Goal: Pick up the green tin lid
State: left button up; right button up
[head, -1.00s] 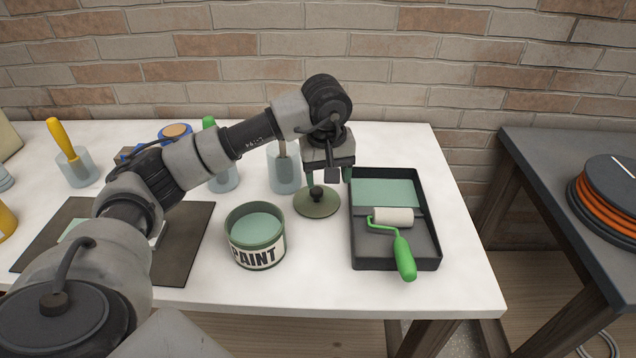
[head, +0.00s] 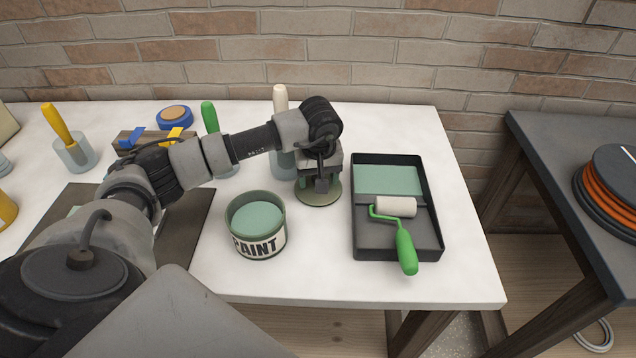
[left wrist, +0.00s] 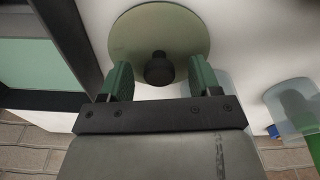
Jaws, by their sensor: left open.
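The green tin lid (head: 318,198) lies on the white table between the paint tin and the roller tray. In the left wrist view the lid (left wrist: 185,35) is a round olive-green disc with a dark knob (left wrist: 159,70) at its middle. My left gripper (head: 320,185) is low over the lid and hides much of it in the head view. In the left wrist view the two green fingers of my left gripper (left wrist: 160,80) are apart, one on each side of the knob, with gaps between. My right gripper is not in view.
An open paint tin (head: 257,245) stands left of the lid. A black roller tray (head: 375,240) with a green-handled roller (head: 405,245) lies to the right. Glass jars with brushes stand behind and left. A brick wall (head: 400,60) closes off the back.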

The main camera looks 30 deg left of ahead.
pick_arm(q)
jog(key=shift+w+f, duration=0.1)
jog(key=shift+f, duration=0.4)
jog(key=shift+c, duration=0.2)
jog(key=c, duration=1)
jog(key=shift+o, duration=0.2)
jog(key=shift+r, duration=0.1)
